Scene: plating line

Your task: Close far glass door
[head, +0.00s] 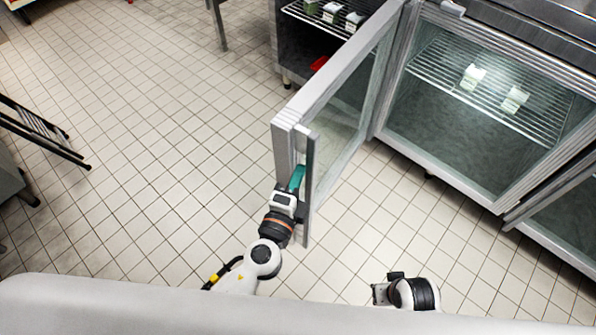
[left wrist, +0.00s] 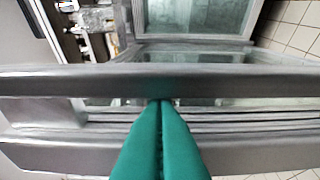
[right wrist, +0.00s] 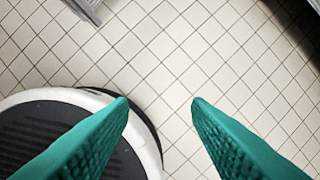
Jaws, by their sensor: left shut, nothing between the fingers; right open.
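The far glass door (head: 345,95) stands swung open, jutting out from the fridge front toward me. Its vertical bar handle (head: 309,190) is on the free end. My left gripper (head: 298,177) is shut and empty at that end, beside the handle. In the left wrist view the closed teal fingertips (left wrist: 160,102) meet the lower edge of a grey bar (left wrist: 60,82); I cannot tell whether they touch it. My right gripper (right wrist: 160,102) is open and empty above the floor; in the head view it shows low, right of centre (head: 380,293).
The glass-fronted fridge (head: 440,150) runs along the right, with small cartons (head: 515,98) on a wire rack behind a closed door. Shelf items (head: 330,12) show in the open bay. A dark rack (head: 40,130) stands at far left. The tiled floor (head: 150,170) left of the door is clear.

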